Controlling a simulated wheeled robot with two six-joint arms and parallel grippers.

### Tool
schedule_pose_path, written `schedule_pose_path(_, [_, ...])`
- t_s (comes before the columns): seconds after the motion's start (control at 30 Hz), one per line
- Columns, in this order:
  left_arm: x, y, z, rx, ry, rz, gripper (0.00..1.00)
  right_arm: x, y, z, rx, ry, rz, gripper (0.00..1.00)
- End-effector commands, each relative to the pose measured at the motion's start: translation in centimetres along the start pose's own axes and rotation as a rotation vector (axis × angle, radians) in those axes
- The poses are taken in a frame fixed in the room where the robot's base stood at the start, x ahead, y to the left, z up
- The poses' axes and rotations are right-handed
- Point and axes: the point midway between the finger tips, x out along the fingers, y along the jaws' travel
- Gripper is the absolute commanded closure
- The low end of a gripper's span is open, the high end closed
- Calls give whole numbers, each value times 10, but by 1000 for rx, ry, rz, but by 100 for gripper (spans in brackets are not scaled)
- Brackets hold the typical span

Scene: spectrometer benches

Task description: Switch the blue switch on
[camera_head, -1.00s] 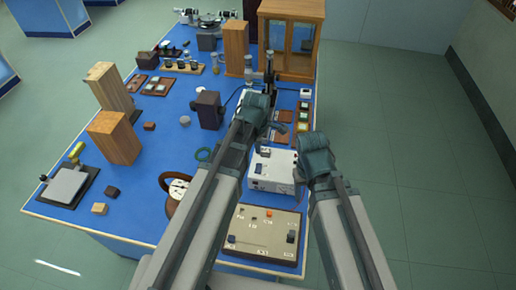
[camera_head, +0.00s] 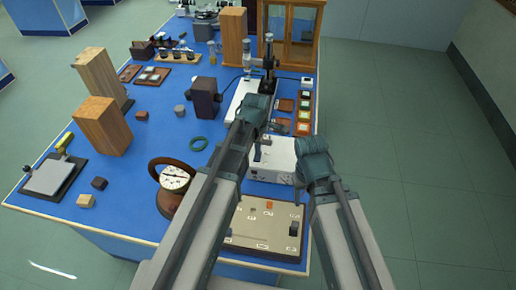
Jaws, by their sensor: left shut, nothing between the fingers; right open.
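A beige control panel (camera_head: 262,238) lies at the near end of the blue bench. A small dark blue switch (camera_head: 229,231) shows at its left side, right at the edge of my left arm, which partly hides it; its on or off position is too small to tell. My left gripper (camera_head: 259,152) is shut and empty, in front of the white instrument box (camera_head: 272,168) and beyond the panel. My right gripper (camera_head: 298,192) is open and empty, above the right edge, between the white box and the panel.
An orange switch (camera_head: 268,205) and a black knob (camera_head: 293,228) stand on the panel. Wooden blocks (camera_head: 103,125) stand further left. The floor on the right is clear.

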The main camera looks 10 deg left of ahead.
Motion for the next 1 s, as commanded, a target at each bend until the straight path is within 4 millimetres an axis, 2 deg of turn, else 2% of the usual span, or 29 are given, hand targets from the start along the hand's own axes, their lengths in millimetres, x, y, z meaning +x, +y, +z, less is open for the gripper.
schedule_pose_path(0.13, [1,0,0,0,0,0,100,1,0,0,0,0,0,43])
schedule_pose_path(0.37, [16,10,0,0,0,-1,100,15,-1,-1,0,0,0,43])
schedule_pose_path(0.77, [17,7,1,0,-2,-3,100,16,-2,-1,0,0,0,43])
schedule_pose_path(1.0, [14,-5,1,1,-3,-7,100,15,-1,-1,0,0,0,43])
